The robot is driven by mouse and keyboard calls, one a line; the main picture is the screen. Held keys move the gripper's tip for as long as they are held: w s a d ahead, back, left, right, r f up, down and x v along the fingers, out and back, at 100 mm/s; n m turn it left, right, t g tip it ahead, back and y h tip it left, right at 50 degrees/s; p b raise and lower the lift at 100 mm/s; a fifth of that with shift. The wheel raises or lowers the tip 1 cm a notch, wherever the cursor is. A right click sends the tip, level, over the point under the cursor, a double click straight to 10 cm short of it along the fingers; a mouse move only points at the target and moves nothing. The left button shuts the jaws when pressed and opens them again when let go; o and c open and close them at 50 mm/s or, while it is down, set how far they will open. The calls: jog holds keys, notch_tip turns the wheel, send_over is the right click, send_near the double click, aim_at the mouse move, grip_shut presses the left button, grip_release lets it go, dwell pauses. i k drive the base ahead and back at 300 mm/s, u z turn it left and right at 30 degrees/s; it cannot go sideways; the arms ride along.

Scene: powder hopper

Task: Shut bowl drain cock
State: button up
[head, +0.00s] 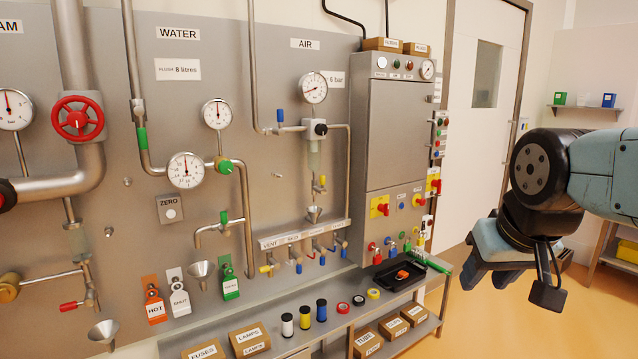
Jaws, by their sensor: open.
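The air unit's bowl (314,153) hangs under a grey regulator with a black knob, below the AIR sign in the head view. Beneath the bowl is a small drain cock with a yellow handle (322,181). The handle looks roughly upright, along the pipe, but it is too small to tell its exact angle. A small metal funnel (314,213) sits below the cock. My gripper (488,282) is at the right, open and empty, well away from the cock and in front of the door side of the room.
A grey cabinet (393,135) with switches and buttons stands between my gripper and the air unit. Valves with coloured handles line the manifold (305,236). The orange floor at right looks open.

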aim_at(320, 189)
jog(key=u, duration=0.05)
jog(key=i, duration=1)
jog(key=z, duration=0.05)
